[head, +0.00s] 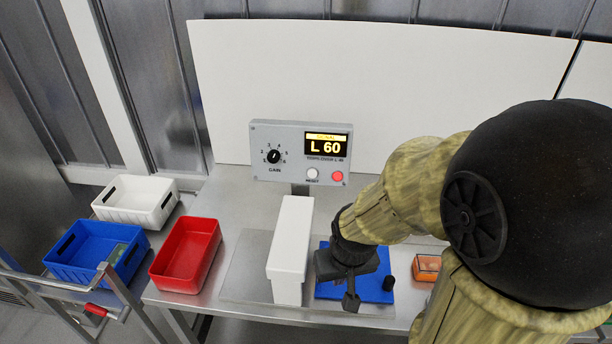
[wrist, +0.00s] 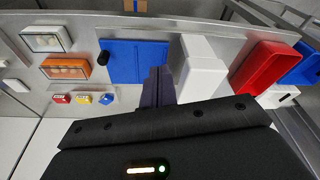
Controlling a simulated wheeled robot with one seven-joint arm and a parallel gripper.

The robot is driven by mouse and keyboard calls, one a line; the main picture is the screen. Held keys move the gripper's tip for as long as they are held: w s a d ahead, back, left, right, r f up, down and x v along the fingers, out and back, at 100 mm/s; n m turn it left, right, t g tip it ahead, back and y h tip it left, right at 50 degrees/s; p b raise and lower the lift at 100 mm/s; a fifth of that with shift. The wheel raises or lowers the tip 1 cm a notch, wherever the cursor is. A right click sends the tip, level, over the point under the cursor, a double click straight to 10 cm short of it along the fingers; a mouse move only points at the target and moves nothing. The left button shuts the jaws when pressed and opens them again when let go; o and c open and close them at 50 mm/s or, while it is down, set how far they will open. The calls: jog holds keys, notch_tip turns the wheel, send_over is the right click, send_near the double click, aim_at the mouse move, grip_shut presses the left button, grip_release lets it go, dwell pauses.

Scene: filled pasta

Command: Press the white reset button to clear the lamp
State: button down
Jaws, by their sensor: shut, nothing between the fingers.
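A grey control box (head: 300,152) stands at the back of the steel table against a white board. Its white button (head: 312,174), labelled RESET, sits low on the front, with nothing touching it. A red round lamp or button (head: 337,176) is just right of it; I cannot tell if it is lit. The yellow display (head: 327,146) reads L 60. My gripper (head: 350,300) is below and in front of the box, over the blue mat (head: 326,287), pointing down. In the wrist view its fingers (wrist: 156,84) are shut and empty. The box is not seen there.
A tall white block (head: 291,240) stands just left of my gripper. A black peg (head: 389,283) and an orange container (head: 427,267) are to the right. Red (head: 187,255), blue (head: 97,250) and white (head: 136,201) bins are at left. A GAIN knob (head: 274,157) is on the box.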

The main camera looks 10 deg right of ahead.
aim_at(312, 174)
jog(key=shift+w, duration=0.1)
jog(key=w+d+n+t+y, duration=0.1)
jog(key=w+n+t+y, duration=0.2)
jog(key=w, duration=1.3)
jog(key=w+d+f+n+t+y, duration=0.1)
jog(key=w+n+t+y, duration=0.3)
jog(key=w, duration=1.2)
jog(key=shift+f+n+t+y+b, duration=0.4)
jog(key=shift+n+t, duration=1.7)
jog(key=shift+n, duration=1.4)
jog(key=shift+d+r, duration=0.1)
jog(key=shift+d, duration=0.05)
